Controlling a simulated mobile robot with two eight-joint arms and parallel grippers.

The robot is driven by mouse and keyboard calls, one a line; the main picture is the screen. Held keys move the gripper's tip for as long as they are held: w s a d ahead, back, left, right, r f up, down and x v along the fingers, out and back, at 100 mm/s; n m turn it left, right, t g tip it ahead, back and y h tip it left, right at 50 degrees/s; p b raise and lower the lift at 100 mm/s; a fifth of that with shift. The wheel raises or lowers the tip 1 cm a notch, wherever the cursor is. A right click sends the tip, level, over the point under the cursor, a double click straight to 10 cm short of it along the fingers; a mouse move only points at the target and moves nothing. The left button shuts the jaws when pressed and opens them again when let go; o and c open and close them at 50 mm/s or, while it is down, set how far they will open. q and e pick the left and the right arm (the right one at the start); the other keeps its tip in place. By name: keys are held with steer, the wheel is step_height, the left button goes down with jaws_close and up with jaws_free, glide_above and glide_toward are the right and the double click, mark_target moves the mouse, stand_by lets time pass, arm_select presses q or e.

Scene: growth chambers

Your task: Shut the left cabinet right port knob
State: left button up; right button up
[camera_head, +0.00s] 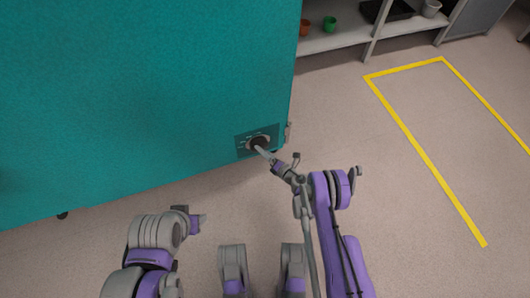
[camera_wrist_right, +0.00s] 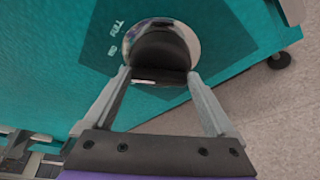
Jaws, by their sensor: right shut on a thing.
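The teal cabinet (camera_head: 140,90) fills the left of the head view. Its port knob (camera_head: 258,142) is a dark round knob with a light ring, set in a dark plate near the cabinet's lower right corner. My right gripper (camera_head: 263,151) reaches it, and in the right wrist view its two fingers (camera_wrist_right: 158,76) are shut on the sides of the dark knob (camera_wrist_right: 160,48). The knob's setting is too small to read. My left arm shows at the lower left of the head view, but its gripper fingers cannot be made out clearly.
Shelves (camera_head: 335,40) with an orange pot (camera_head: 305,28) and a green pot (camera_head: 329,23) stand at the back. Yellow tape (camera_head: 425,165) marks a floor area at the right. The floor between is clear. A caster (camera_wrist_right: 279,60) sits under the cabinet.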

steer(key=shift+r+n, duration=0.1)
steer(key=shift+n, duration=0.2)
stand_by(0.5)
steer(key=shift+s+a+r+n+h+p, duration=0.1)
steer(key=shift+a+n+h+p, duration=0.2)
steer(key=shift+n+h, duration=0.75)
steer(key=shift+w+a+r+n+h+p, duration=0.1)
steer(key=shift+n+h+p, duration=0.4)
steer(key=shift+n, duration=0.85)
steer(key=shift+s+a+r+n+h+p, duration=0.15)
steer(key=shift+n+h+p, duration=0.1)
steer(key=shift+n+h, duration=0.85)
steer(key=shift+f+n+t, duration=0.1)
steer(key=shift+n+t, duration=0.2)
steer(key=o, duration=1)
steer(key=shift+o, duration=0.2)
